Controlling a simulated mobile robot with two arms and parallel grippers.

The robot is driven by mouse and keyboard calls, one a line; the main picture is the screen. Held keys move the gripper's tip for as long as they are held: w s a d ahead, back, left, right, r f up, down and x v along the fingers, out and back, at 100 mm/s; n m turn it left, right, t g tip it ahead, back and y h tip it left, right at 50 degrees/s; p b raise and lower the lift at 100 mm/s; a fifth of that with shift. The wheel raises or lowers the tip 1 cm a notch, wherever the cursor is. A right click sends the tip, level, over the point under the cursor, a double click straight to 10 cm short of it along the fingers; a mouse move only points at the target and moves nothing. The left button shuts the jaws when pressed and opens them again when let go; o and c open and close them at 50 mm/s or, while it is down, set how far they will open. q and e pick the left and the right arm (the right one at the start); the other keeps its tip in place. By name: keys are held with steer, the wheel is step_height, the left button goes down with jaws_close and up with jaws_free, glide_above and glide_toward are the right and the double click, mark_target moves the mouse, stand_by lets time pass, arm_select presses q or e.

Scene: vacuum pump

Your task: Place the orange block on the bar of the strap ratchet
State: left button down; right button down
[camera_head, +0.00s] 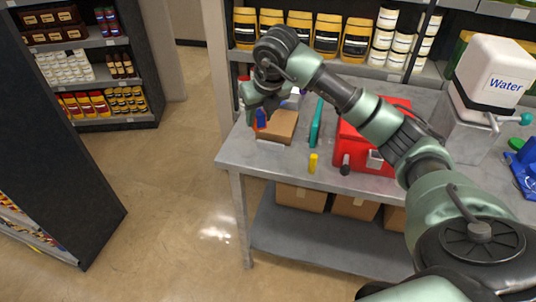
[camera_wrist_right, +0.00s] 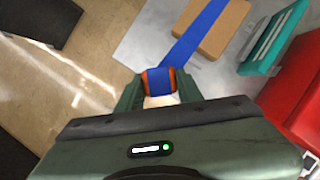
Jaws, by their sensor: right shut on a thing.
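My right gripper (camera_head: 262,118) is over the left end of the metal table, beside a brown box. In the right wrist view its fingers (camera_wrist_right: 158,88) are shut on an orange block (camera_wrist_right: 145,82) whose middle is covered by blue strap. The blue strap (camera_wrist_right: 195,42) runs from the block up and right, across the edge of the brown box (camera_wrist_right: 222,28). In the head view the block is small and mostly hidden by the gripper. I cannot make out the strap ratchet or its bar with certainty. My left gripper is not in view.
A blue item (camera_head: 525,172) lies at the right. Stocked shelves stand behind. The floor left of the table is clear.

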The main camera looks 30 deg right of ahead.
steer(key=w+d+r+m+g+h, duration=0.25)
steer(key=d+r+m, duration=0.2)
steer(key=m, duration=0.35)
steer(key=shift+t, duration=0.35)
steer(key=f+p, duration=0.1)
steer(key=f, duration=0.5)
steer(key=f+p, duration=0.2)
steer(key=f, duration=0.4)
steer(key=f+p, duration=0.2)
steer(key=f, duration=0.4)
steer(key=shift+s+a, duration=0.25)
steer(key=shift+a, duration=0.05)
steer(key=shift+f+h, duration=0.25)
steer(key=shift+f, duration=0.1)
steer(key=shift+f, duration=0.2)
steer(key=c, duration=0.9)
jaws_free()
steer(key=shift+r, duration=0.1)
steer(key=shift+r, duration=0.1)
